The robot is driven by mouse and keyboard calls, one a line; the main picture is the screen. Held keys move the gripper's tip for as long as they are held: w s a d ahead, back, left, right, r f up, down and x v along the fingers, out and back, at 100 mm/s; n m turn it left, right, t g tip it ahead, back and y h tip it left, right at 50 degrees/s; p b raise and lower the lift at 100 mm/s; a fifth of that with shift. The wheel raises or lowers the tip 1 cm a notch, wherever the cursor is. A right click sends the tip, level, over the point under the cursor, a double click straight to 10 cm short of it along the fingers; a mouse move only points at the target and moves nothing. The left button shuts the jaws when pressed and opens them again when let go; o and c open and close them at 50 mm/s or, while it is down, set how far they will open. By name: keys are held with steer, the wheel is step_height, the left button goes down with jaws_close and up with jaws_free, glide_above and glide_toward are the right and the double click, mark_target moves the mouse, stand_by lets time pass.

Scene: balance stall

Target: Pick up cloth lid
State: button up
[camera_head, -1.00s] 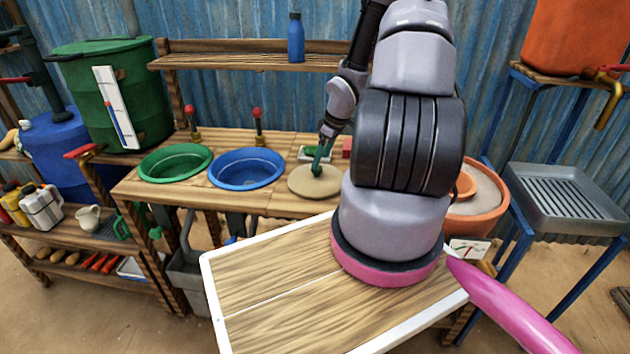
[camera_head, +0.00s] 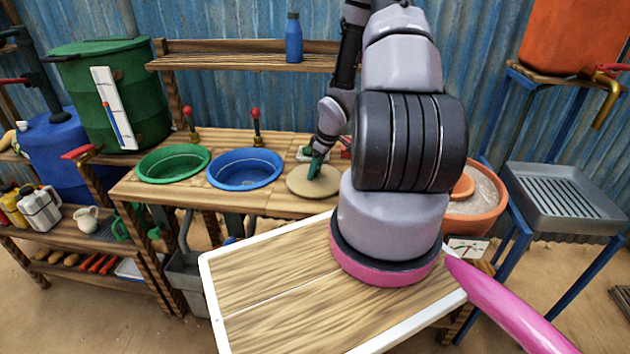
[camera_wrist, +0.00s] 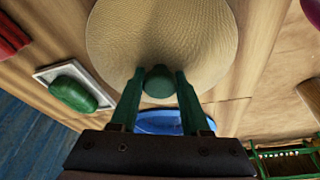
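The cloth lid is a round tan woven disc (camera_head: 322,187) on the wooden bench. It also fills the top of the wrist view (camera_wrist: 160,35), with a dark green knob (camera_wrist: 158,82) on it. My gripper (camera_head: 316,164) is at the lid in the head view. In the wrist view its two green fingers (camera_wrist: 158,80) stand on either side of the knob, with small gaps visible, so it looks open around the knob. The lid rests flat, and what is under it is hidden.
A blue basin (camera_head: 245,169) and a green basin (camera_head: 173,163) are sunk in the bench left of the lid. A green soap-like block on a white dish (camera_wrist: 75,92) lies beside the lid. A terracotta pot (camera_head: 487,205) stands right, partly behind my arm.

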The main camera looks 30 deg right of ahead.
jaws_close()
step_height(320, 180, up, 10)
stand_by(0.4)
steer(key=shift+o, duration=0.9)
jaws_free()
steer(key=shift+c, duration=1.3)
